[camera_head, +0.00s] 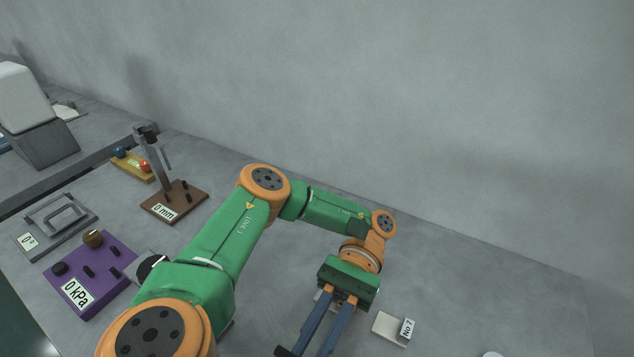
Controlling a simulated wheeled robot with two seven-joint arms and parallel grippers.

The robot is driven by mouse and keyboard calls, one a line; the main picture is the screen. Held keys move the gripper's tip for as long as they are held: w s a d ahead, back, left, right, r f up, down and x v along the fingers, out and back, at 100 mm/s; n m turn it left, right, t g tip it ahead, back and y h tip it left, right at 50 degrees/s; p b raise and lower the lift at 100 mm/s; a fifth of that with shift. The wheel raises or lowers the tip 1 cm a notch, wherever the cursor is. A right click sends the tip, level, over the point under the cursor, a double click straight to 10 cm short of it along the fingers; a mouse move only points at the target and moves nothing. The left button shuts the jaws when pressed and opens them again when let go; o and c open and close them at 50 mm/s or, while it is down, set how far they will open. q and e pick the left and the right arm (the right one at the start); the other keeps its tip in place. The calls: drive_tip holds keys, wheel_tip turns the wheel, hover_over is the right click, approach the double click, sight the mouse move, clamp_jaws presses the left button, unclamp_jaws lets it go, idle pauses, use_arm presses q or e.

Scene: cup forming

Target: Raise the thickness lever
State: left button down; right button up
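The thickness gauge (175,203) stands on the table left of centre. It has a brown base with a "0 mm" label, a grey upright post and a dark top. A thin grey lever (167,159) hangs beside the post near its top; its exact position is hard to tell at this size. My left gripper (306,350) is at the bottom centre, far to the right of the gauge and pointing down. Its two blue fingers stand apart with a gap and nothing visible between them; the tips are near the lower picture edge. My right gripper is not in view.
A yellow block with coloured knobs (132,166) is behind the gauge. A "No 7" plate (389,331) lies right of my gripper. The right table area is mostly clear.

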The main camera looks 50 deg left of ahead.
use_arm(q)
drive_tip(key=shift+f, duration=0.15)
idle(0.4)
drive_tip(key=c, duration=0.8)
unclamp_jaws()
drive_tip(key=shift+w, duration=0.1)
